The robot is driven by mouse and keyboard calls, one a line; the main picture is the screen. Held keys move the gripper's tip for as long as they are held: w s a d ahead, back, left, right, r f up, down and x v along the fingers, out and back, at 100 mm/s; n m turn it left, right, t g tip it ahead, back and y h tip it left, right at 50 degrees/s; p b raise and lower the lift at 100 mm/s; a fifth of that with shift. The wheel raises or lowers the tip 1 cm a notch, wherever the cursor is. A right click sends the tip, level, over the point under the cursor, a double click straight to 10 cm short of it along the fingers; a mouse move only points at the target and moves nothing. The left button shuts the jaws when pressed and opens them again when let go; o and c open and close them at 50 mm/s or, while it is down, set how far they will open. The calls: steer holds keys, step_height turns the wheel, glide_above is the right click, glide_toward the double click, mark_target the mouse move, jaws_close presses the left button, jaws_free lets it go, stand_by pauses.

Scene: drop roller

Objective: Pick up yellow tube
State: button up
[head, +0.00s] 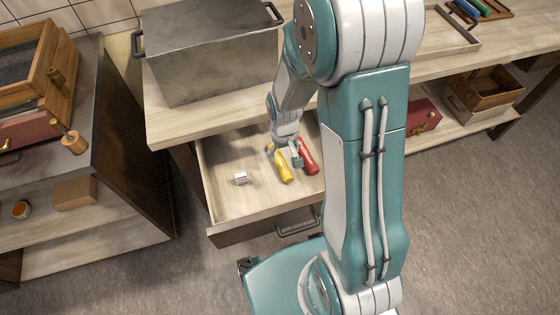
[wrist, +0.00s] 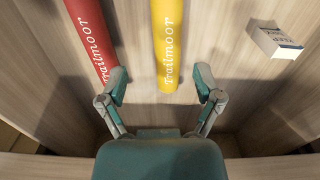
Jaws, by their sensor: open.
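The yellow tube (head: 283,170) lies in the open drawer, left of a red tube (head: 306,156). In the wrist view the yellow tube (wrist: 167,45) runs down between my open fingers, with white lettering near its lower end. My gripper (head: 285,156) is over the drawer at the tubes. In the wrist view my gripper (wrist: 160,88) is open and empty, one finger on each side of the yellow tube. Its left finger overlaps the lower end of the red tube (wrist: 92,38); I cannot tell if they touch.
A small white box (head: 240,178) lies in the drawer (head: 222,200), left of the yellow tube; it also shows in the wrist view (wrist: 274,42). A large metal container (head: 210,55) stands on the counter above. Drawer walls surround the tubes.

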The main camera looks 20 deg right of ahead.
mark_target(279, 160)
steer(key=f, duration=0.2)
steer(key=a+f, duration=0.1)
steer(key=f, duration=0.1)
steer(key=shift+w, duration=0.35)
steer(key=shift+f, duration=0.7)
jaws_close()
